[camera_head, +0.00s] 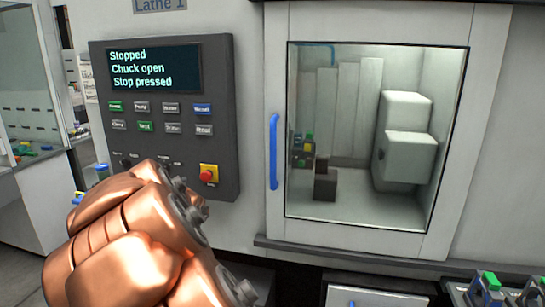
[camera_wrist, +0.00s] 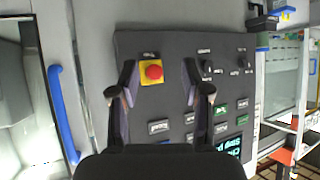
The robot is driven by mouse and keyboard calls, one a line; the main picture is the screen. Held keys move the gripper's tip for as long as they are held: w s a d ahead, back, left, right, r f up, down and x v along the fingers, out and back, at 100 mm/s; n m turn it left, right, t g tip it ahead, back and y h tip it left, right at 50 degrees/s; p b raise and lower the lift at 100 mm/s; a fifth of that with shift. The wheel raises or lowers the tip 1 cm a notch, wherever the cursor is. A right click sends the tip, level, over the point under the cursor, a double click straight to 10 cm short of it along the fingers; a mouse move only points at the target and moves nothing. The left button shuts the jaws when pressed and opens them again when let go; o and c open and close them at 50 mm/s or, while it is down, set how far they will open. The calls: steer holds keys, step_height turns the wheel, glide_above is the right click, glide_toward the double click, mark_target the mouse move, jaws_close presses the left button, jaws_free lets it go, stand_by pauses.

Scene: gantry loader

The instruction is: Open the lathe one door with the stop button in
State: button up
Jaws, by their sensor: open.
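The lathe one door (camera_head: 278,225) is shut in the head view, with a large window and a blue upright handle (camera_head: 273,150) on its left side. The handle also shows at the left of the wrist view (camera_wrist: 62,115). The control panel (camera_head: 222,110) stands left of the door. Its screen (camera_head: 153,69) reads "Stopped", "Chuck open", "Stop pressed". The red stop button (camera_head: 206,175) sits on a yellow plate low on the panel. My gripper (camera_wrist: 160,66) is open and empty, facing the panel, with the stop button (camera_wrist: 153,72) showing between its fingertips. Contact cannot be told.
My copper-coloured arm covers the lower left of the head view. Behind the window are a pale block-shaped unit (camera_head: 408,148) and a dark block (camera_head: 325,183). A ledge (camera_head: 340,256) runs under the door. Parts with green tops (camera_head: 490,282) stand at lower right.

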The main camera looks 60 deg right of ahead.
steer(key=s+d+r+m+g+h, duration=0.1)
steer(key=d+r+h, duration=0.1)
steer(key=d, duration=0.4)
steer(key=s+d+r+m+h, duration=0.1)
steer(key=d+r+m+h, duration=0.15)
steer(key=d, duration=0.25)
steer(key=m+g+h, duration=0.3)
steer(key=g+h, duration=0.1)
steer(key=h, duration=0.1)
glide_toward(272, 157)
steer(key=d, duration=0.4)
steer(key=shift+w+d+p, duration=0.25)
steer(key=shift+d+p, duration=0.05)
steer(key=shift+d, duration=0.55)
steer(key=shift+w+d+p, duration=0.25)
steer(key=shift+w+d, duration=0.05)
steer(key=shift+d, duration=0.55)
steer(key=shift+w+d+p, duration=0.25)
steer(key=shift+d+p, duration=0.05)
steer(key=shift+d, duration=0.6)
steer(key=shift+w+d+f, duration=0.1)
steer(key=shift+w+d, duration=0.15)
steer(key=shift+d, duration=0.65)
jaws_close()
